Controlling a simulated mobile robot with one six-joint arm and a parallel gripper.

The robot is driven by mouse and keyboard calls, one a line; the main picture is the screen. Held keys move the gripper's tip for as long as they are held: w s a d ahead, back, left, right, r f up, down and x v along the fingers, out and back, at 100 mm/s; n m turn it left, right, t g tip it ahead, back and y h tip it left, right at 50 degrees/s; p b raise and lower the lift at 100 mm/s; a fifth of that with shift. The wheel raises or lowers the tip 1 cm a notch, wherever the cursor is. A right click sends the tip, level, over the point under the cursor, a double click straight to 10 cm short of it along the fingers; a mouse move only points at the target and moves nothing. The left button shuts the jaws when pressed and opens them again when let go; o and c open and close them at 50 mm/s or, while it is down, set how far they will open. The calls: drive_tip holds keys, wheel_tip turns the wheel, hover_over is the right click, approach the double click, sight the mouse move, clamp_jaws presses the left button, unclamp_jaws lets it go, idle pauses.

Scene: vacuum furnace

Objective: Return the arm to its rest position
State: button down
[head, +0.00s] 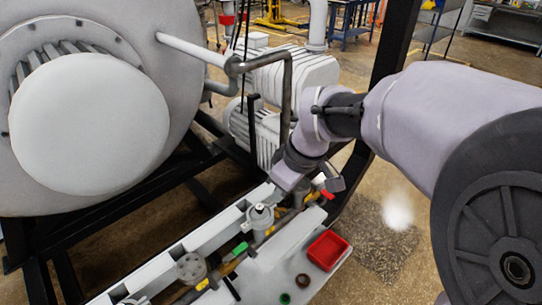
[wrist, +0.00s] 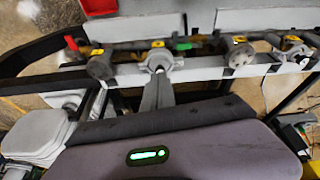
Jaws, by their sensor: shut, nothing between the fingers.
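My arm enters the head view from the right, and its wrist (head: 300,155) hangs over the rail of valves beside the furnace. In the wrist view my gripper (wrist: 160,84) is shut and empty, its narrow fingers pointing toward a round grey valve fitting (wrist: 160,60). I cannot tell whether the fingertips touch that fitting. The fingers are not clear in the head view.
The furnace's large round vessel (head: 90,120) fills the left. Pipes (head: 285,90) and a black frame post (head: 393,45) stand close to the arm. A red tray (head: 325,250) lies on the light ledge below. Open floor lies at right.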

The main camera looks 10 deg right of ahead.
drive_tip(key=s+d+r+m+t+b, duration=0.1)
drive_tip(key=s+m+t+b, duration=0.1)
drive_tip(key=s+m, duration=1.1)
drive_tip(key=s+b, duration=0.1)
drive_tip(key=s, duration=0.4)
drive_tip(key=shift+s+r+t, duration=0.15)
drive_tip(key=shift+t, duration=0.25)
